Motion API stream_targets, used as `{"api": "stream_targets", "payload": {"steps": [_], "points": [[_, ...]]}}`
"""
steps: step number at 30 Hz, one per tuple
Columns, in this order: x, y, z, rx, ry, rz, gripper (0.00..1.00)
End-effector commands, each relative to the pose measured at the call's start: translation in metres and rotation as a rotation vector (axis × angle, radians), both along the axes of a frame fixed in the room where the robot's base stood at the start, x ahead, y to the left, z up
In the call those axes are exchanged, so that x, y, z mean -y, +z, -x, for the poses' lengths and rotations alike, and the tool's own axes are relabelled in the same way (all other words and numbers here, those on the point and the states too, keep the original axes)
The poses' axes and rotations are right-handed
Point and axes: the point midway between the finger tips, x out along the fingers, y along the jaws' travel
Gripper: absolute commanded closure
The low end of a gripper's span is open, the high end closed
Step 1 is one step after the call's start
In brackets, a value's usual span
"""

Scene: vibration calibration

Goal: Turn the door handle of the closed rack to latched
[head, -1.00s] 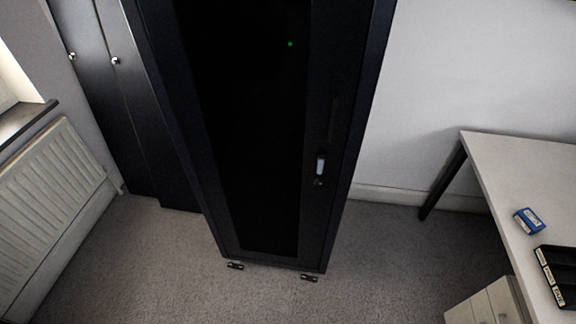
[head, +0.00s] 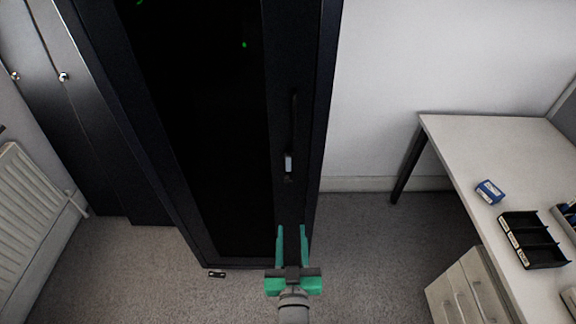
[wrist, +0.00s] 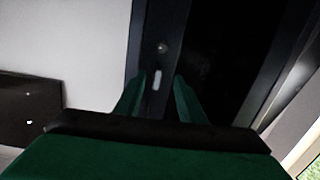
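The tall black rack (head: 205,150) stands with its dark-glazed door closed. Its door handle (head: 288,163) is a small pale upright piece on the right door frame, with a small round lock just below it. In the wrist view the handle (wrist: 157,80) shows as a pale strip between my fingers, with the round lock above it in that picture. My gripper (head: 292,232) has green fingers spread apart; it is open and empty. In the head view it appears below the handle, apart from it. The wrist view also shows the open fingers (wrist: 155,100).
A pale desk (head: 460,150) stands to the right, with a blue box (head: 489,191) and a black divided tray (head: 533,240) on it. A drawer unit (head: 468,290) is beneath. Dark cabinets (head: 95,140) and a radiator (head: 30,195) are at the left. Carpet between rack and desk is clear.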

Motion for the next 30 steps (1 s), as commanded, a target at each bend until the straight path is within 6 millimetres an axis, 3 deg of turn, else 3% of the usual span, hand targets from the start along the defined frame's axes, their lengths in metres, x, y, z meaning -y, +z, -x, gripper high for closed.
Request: {"api": "stream_targets", "payload": {"steps": [3,10,20,30], "points": [[-0.005,0.028,-0.036,0.030,-0.004,-0.015,0.64],[-0.009,0.062,-0.074,0.053,-0.015,-0.041,0.64],[-0.010,0.070,-0.098,0.056,-0.018,-0.048,0.64],[-0.010,0.070,-0.152,0.056,-0.017,-0.049,0.64]]}}
